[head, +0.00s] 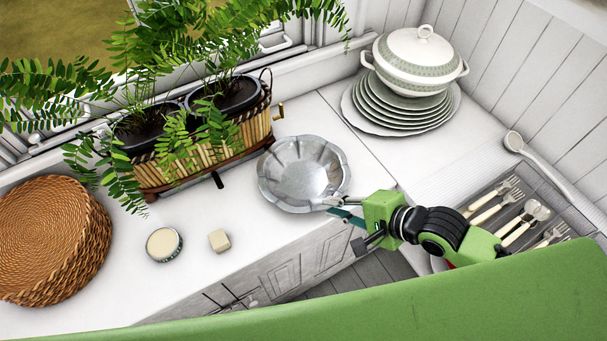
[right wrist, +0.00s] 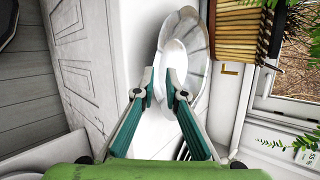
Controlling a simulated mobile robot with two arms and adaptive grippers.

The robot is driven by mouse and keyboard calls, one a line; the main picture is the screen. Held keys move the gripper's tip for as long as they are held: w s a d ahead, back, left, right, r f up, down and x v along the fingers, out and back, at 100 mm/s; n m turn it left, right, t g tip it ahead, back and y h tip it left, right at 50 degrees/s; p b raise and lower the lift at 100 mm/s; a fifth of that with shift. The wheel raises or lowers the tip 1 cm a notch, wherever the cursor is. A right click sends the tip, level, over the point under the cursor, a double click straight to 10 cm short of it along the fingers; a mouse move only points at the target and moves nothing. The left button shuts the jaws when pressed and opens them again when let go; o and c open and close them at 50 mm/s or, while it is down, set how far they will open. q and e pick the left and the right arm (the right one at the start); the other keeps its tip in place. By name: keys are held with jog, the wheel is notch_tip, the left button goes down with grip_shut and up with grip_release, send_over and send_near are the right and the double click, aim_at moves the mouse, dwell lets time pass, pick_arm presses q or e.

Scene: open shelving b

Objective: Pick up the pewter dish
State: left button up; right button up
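The pewter dish (head: 300,172) is a shiny silver, scalloped round dish on the white counter, right of the planter. It also shows in the right wrist view (right wrist: 188,55), seen obliquely. My right gripper (head: 337,206) is at the dish's near right rim. In the right wrist view its two teal-padded fingers (right wrist: 160,88) are apart, with the near edge of the dish close between and beyond their tips. I cannot tell whether they touch it. My left gripper is not in view.
A wicker planter (head: 205,148) with ferns stands behind left of the dish. A round tin (head: 164,245), a small beige block (head: 220,240) and woven mats (head: 50,240) lie left. Stacked plates (head: 400,113) under a tureen (head: 416,60) stand back right. A cutlery drawer (head: 515,215) is at right.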

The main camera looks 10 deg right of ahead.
aim_at(320, 204)
jog(key=shift+p+x, duration=0.3)
jog(key=shift+x, duration=2.55)
jog(key=shift+s+f, duration=0.1)
jog(key=shift+s, duration=0.05)
grip_shut()
jog(key=shift+r, duration=0.2)
